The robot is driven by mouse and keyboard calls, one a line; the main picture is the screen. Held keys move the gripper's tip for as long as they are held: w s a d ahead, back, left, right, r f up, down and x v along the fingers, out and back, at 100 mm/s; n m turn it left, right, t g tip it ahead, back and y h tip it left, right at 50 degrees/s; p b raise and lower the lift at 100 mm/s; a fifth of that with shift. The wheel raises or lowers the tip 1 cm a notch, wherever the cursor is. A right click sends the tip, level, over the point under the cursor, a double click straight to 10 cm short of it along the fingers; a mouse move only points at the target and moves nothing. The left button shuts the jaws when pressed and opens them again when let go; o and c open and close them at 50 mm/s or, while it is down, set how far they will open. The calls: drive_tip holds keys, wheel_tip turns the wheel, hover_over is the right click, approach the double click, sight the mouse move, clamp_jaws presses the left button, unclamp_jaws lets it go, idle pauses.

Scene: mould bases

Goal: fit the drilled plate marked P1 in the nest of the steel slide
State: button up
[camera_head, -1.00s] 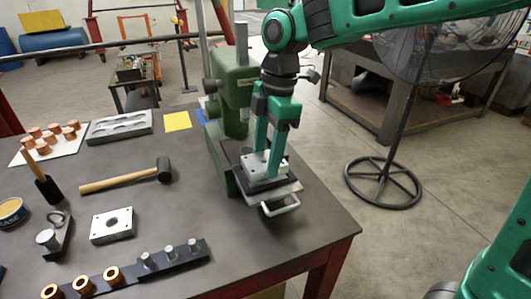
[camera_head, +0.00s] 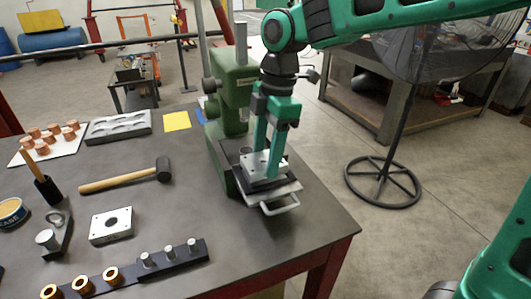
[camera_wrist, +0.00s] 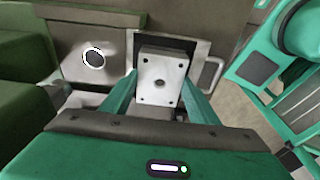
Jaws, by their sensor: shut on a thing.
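A light grey drilled plate (camera_head: 257,165), with a centre hole and corner holes, is between the fingers of my gripper (camera_head: 263,160). The gripper is shut on it. In the wrist view the plate (camera_wrist: 162,70) lies between the two green fingers, face toward the camera. Any P1 mark is too small to read. The steel slide (camera_head: 283,191), with a bar handle, projects from the green press under the plate. The plate is over the slide's dark nest (camera_wrist: 203,45), which is partly hidden. I cannot tell whether the plate is seated or just above it.
The green press (camera_head: 231,90) stands close behind and left of my gripper. A second drilled plate (camera_head: 111,225) lies on the table. A mallet (camera_head: 130,178), a rack with bushings and pins (camera_head: 130,270) and a grey tray (camera_head: 118,127) lie leftward. The table's right edge is near the slide.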

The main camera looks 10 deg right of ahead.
drive_tip(key=shift+f, duration=0.8)
idle(0.4)
drive_tip(key=o, duration=1.4)
